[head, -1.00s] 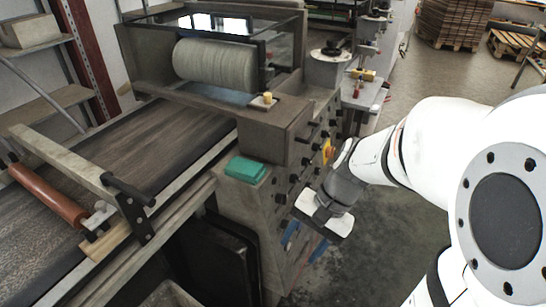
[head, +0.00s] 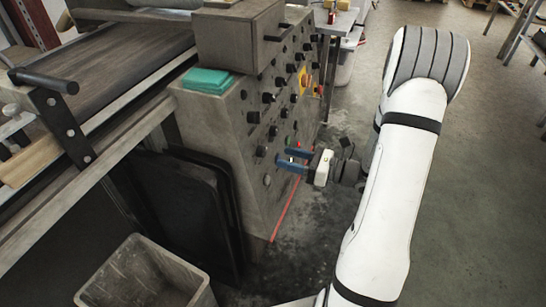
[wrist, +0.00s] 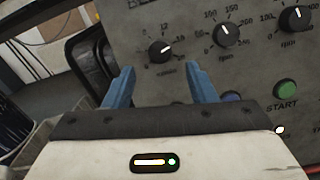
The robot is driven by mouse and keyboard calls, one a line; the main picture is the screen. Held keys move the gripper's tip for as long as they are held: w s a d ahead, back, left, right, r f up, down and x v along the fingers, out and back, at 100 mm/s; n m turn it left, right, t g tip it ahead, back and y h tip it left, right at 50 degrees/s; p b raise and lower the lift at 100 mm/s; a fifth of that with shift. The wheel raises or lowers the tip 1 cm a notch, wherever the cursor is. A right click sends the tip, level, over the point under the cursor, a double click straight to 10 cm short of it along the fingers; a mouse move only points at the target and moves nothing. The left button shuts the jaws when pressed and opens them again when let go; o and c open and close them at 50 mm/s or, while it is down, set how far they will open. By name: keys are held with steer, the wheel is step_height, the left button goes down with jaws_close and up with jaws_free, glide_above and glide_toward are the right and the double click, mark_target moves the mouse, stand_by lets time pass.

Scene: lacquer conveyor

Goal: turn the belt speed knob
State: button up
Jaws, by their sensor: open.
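In the wrist view, a round black knob (wrist: 160,50) with a white pointer stands on the grey control panel (wrist: 190,67). Its pointer leans up and to the right, with a printed number scale around it. A label above it is cut off at the top edge. My gripper (wrist: 160,78) is open, its two blue fingers either side of the knob's line and just below it, apart from it and empty. In the head view, my gripper (head: 283,157) points left at the lower part of the panel face. I cannot tell which knob there is the one between the fingers.
Two more dial knobs (wrist: 226,34) (wrist: 293,18) and a green START button (wrist: 285,90) sit to the right. A blue button (wrist: 232,97) is near the right finger. A teal block (head: 208,80) lies on the cabinet, and a grey bin (head: 145,272) stands below.

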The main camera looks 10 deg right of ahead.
mark_target(265, 152)
steer(key=b+x, duration=0.1)
steer(key=x, duration=0.5)
steer(key=shift+c, duration=0.2)
steer(key=c, duration=0.9)
steer(key=shift+d, duration=0.2)
steer(key=shift+c, duration=0.2)
steer(key=shift+s+a, duration=0.1)
